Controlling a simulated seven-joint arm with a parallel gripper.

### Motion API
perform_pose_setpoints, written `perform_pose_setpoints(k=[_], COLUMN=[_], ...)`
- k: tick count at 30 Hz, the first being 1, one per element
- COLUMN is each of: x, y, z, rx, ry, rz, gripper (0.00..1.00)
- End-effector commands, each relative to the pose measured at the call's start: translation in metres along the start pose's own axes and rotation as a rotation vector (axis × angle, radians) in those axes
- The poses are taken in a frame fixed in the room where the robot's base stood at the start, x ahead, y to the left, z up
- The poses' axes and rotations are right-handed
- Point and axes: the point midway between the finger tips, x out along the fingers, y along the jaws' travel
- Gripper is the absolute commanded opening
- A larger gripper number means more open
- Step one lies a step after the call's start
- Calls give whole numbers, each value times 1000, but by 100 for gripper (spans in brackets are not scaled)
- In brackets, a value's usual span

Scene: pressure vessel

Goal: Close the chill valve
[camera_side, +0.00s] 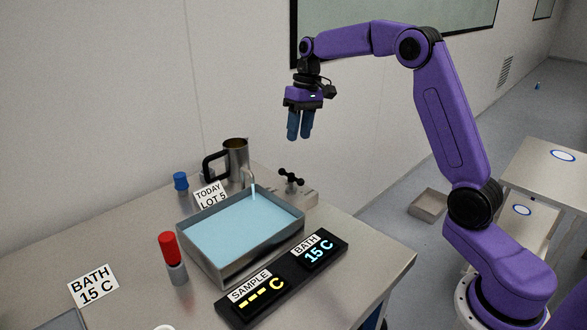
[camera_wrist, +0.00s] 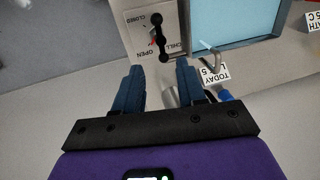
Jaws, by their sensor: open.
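The chill valve's black knobbed handle (camera_side: 291,178) sits on a block at the back right of the bath. In the wrist view the handle (camera_wrist: 160,38) lies across a plate (camera_wrist: 137,42) lettered CLOSED, CHILL and OPEN; which word it points to I cannot tell for sure. A pale stream runs from the spout (camera_side: 252,183) into the bath tray (camera_side: 288,243), which holds light blue liquid. My gripper (camera_side: 300,138) is open and empty, pointing down well above the table and the valve. In the wrist view its blue fingers (camera_wrist: 159,72) are apart, with the handle beyond their tips.
A steel jug (camera_side: 236,155) with a black handle, a blue-capped item (camera_side: 181,181) and a TODAY LOT 5 card (camera_side: 209,195) stand behind the bath. A SAMPLE/BATH display (camera_side: 282,277) lies in front. The air around my gripper is clear.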

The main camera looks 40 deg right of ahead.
Motion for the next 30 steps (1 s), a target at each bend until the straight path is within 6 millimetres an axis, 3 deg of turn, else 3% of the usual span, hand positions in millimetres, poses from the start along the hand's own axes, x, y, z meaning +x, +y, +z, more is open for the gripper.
perform_pose_setpoints(k=[9,15,21,30], x=[61,92,107,110], y=[0,0,0,0], z=[1,0,0,0], rx=[-1,-1,0,0], ry=[-5,-3,-2,0], rz=[0,0,0,0], gripper=[40,40,40,40])
